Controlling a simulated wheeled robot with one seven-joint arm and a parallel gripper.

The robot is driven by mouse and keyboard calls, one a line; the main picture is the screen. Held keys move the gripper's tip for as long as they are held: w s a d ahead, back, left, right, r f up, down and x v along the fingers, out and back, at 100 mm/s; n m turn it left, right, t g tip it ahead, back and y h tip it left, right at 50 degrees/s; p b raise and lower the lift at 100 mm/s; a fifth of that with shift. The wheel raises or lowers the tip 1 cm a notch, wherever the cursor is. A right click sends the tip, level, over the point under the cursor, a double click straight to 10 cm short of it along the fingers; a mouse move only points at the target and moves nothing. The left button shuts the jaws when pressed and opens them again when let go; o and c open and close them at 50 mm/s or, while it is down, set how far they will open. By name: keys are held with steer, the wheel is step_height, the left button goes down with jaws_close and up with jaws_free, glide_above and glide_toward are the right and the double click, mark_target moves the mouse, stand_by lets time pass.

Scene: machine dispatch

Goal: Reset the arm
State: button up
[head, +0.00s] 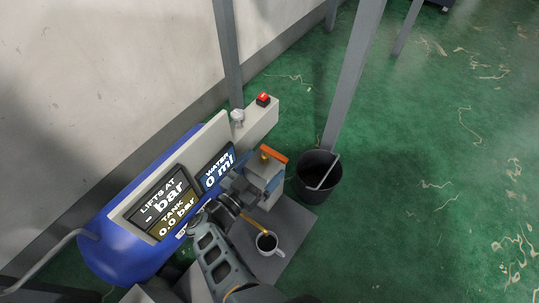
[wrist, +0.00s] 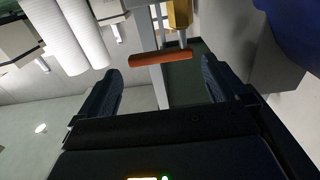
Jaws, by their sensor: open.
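My arm reaches up from the bottom of the head view to the machine, a blue tank (head: 115,247) with a pale panel. My gripper (head: 243,184) is in front of the panel, close to an orange-handled valve (head: 273,154). In the wrist view my gripper (wrist: 163,88) has its two dark fingers wide apart with nothing between them. The orange handle (wrist: 160,57) lies beyond the fingertips, below a yellow part (wrist: 180,14). In the head view I cannot tell whether the gripper touches the machine.
The displays read "LIFTS AT - bar", "TANK 0.0 bar" (head: 173,215) and "WATER 0 ml" (head: 216,170). A cup (head: 277,251) stands on a grey plate (head: 300,225). A black bucket (head: 312,190), red button (head: 263,99) and grey posts (head: 352,75) are nearby. Green floor is free at right.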

steer(key=shift+v, duration=1.05)
